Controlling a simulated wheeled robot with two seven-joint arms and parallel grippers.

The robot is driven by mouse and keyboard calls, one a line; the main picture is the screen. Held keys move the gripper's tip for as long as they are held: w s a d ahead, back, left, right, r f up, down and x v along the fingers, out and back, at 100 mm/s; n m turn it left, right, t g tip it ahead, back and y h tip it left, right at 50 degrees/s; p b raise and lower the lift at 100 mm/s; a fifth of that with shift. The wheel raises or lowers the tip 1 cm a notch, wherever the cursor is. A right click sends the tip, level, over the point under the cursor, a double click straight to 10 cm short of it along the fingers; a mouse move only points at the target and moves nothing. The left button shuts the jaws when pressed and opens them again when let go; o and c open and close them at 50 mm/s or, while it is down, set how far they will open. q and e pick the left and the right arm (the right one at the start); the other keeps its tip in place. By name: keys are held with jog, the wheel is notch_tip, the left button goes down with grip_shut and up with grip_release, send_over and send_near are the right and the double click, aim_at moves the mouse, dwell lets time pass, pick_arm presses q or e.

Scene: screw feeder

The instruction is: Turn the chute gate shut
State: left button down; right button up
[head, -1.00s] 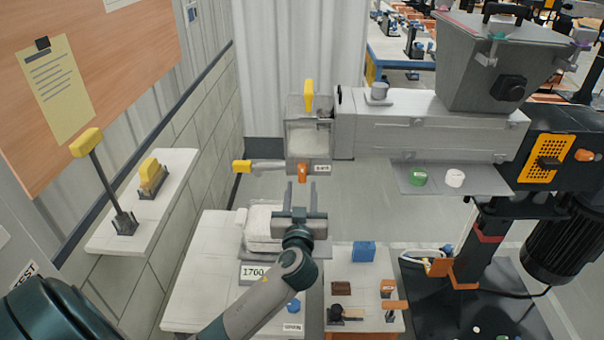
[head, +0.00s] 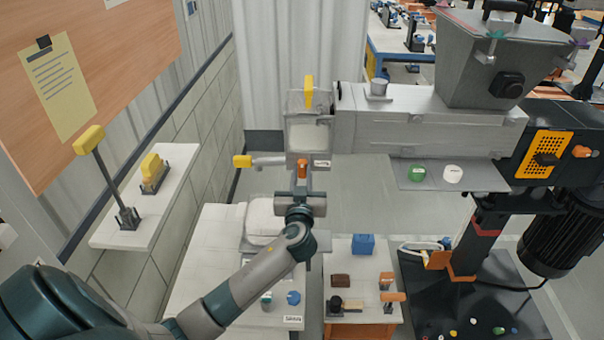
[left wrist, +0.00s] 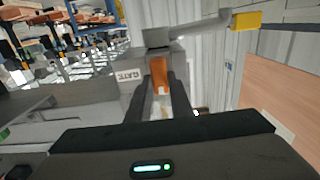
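The chute (head: 308,135) is a clear-sided box at the left end of the grey machine barrel. Its orange gate handle (head: 302,168) sticks out at the bottom, beside a small label that reads GATE in the left wrist view (left wrist: 129,76). My left gripper (head: 302,182) is at this handle from below and in front. In the left wrist view the two dark fingers (left wrist: 161,95) lie on both sides of the orange handle (left wrist: 160,72) and look closed on it. The fingertips partly hide the handle. My right gripper is not in view.
A yellow-ended lever (head: 243,161) sticks out left of the chute, and a yellow handle (head: 308,92) stands on top. A hopper (head: 490,65) sits on the barrel at the right. Below are a white table (head: 215,245) and a small stand (head: 365,270) with blocks.

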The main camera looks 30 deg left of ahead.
pick_arm(q)
jog(key=shift+m, duration=0.3)
jog(key=m, duration=0.4)
jog(key=shift+d, duration=0.1)
jog(key=m, duration=0.4)
jog(key=shift+w+d+m+p, duration=0.1)
jog(key=shift+m+p, duration=0.2)
jog(key=m+p, duration=0.2)
jog(key=m, duration=0.3)
jog(key=shift+f+m+p, duration=0.2)
jog(key=shift+m+p, duration=0.35)
jog(key=shift+m, duration=1.45)
jog(key=shift+d, duration=0.1)
jog(key=c, duration=1.6)
grip_release()
jog(key=shift+f, duration=0.1)
